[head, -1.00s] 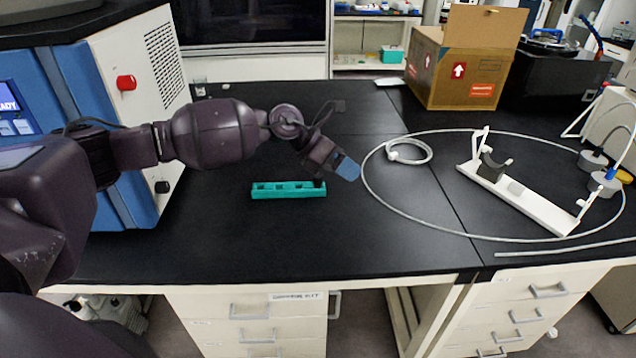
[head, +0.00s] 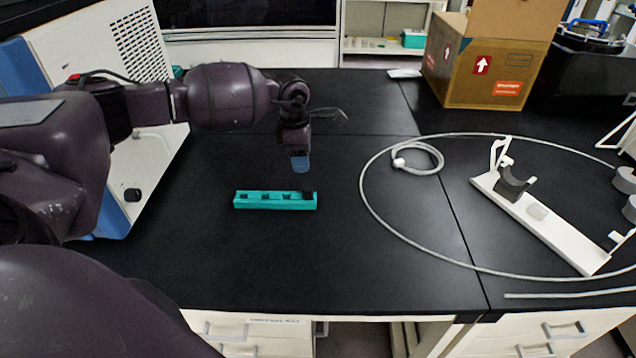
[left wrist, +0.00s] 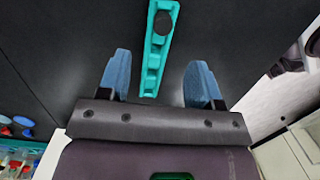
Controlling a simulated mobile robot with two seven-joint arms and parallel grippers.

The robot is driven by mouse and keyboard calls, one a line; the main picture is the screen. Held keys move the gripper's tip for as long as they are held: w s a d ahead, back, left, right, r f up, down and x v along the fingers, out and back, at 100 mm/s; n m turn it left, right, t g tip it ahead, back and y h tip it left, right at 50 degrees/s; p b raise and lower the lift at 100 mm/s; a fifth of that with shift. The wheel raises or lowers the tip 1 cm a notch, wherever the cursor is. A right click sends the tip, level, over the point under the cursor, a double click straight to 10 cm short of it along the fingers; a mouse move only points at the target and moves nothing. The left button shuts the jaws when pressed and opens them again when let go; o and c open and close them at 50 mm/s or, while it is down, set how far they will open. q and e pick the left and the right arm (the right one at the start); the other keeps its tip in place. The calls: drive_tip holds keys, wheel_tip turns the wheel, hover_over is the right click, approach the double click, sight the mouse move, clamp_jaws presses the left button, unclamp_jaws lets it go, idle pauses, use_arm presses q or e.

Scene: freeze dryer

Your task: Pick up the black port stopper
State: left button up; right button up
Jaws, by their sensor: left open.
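The black port stopper (head: 308,194) sits in the right end of a teal holder (head: 248,200) on the black bench. The left wrist view shows it as a dark round top (left wrist: 163,22) in the holder (left wrist: 151,78), near the upper edge. My left gripper (head: 301,164) points down, a little behind and above the stopper in the head view. Its blue fingers (left wrist: 159,62) are open and empty, spread to either side of the holder's line in the left wrist view. The stopper's lower part is hidden in the holder. My right gripper is not in view.
A pale tube loop (head: 365,190) and a white stand with a black cradle (head: 540,215) lie to the right. A cardboard box (head: 480,75) stands at the back right. A blue and white machine (head: 118,45) is at left. The bench around the holder is clear.

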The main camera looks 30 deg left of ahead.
sight(307, 186)
use_arm(q)
drive_tip(key=shift+s+f, duration=0.15)
drive_tip(key=shift+f, duration=0.35)
drive_tip(key=f, duration=0.3)
drive_tip(key=shift+d+f, duration=0.25)
drive_tip(key=shift+f, duration=0.75)
drive_tip(key=f, duration=0.4)
drive_tip(key=shift+w+d+f+b, duration=0.25)
drive_tip(key=shift+d+b, duration=0.1)
clamp_jaws()
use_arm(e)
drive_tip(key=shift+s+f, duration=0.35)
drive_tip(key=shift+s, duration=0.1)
